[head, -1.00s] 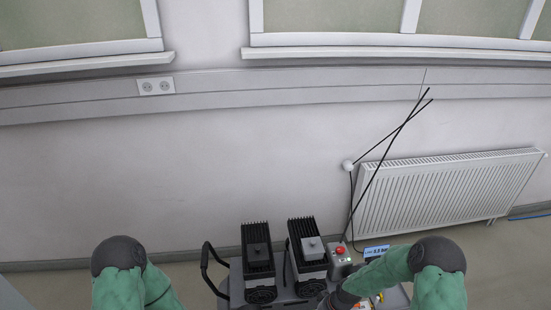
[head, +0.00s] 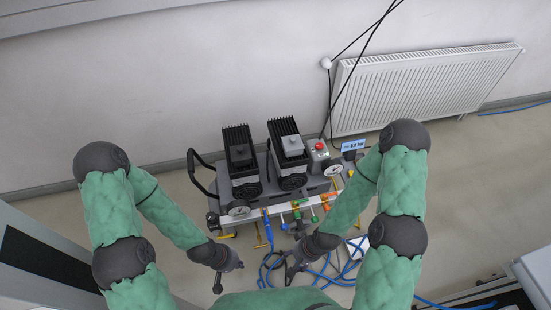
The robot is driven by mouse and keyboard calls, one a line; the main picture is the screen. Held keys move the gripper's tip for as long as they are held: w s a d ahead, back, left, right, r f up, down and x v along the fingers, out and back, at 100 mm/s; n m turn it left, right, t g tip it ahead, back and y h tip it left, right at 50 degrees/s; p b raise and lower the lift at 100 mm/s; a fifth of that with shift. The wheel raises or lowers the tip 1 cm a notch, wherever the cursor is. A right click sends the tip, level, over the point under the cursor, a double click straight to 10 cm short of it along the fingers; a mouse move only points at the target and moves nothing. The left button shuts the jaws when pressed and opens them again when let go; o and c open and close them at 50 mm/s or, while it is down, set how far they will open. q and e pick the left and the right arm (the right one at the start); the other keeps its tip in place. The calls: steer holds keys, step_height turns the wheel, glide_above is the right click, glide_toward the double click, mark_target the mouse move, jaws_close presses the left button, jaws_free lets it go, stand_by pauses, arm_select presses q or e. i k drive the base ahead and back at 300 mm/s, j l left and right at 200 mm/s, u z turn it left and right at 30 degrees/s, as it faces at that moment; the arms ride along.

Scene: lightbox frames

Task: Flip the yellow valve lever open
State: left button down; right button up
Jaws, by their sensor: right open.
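The compressor unit (head: 245,200) stands on the floor ahead, with small coloured fittings along its front edge. A yellow part (head: 258,236) shows at its lower front, and more small yellow parts sit among the fittings to the right. Which one is the valve lever, and how it is set, is too small to tell. My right gripper (head: 289,268) is open, low in front of the fittings and seemingly apart from them. My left gripper (head: 220,280) hangs lower left of the unit, clear of it; its jaws are too small and dark to read.
Blue hose (head: 335,272) lies in loops on the floor around and right of my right gripper. A red button (head: 319,146) and a pressure display (head: 353,145) sit at the unit's right end. A radiator (head: 430,85) is on the wall behind. Floor on the right is partly clear.

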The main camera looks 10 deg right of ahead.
mark_target(219, 238)
steer(key=l+u, duration=0.2)
steer(key=l, duration=0.5)
steer(key=l+u, duration=0.2)
steer(key=l, duration=0.5)
steer(key=k, duration=0.05)
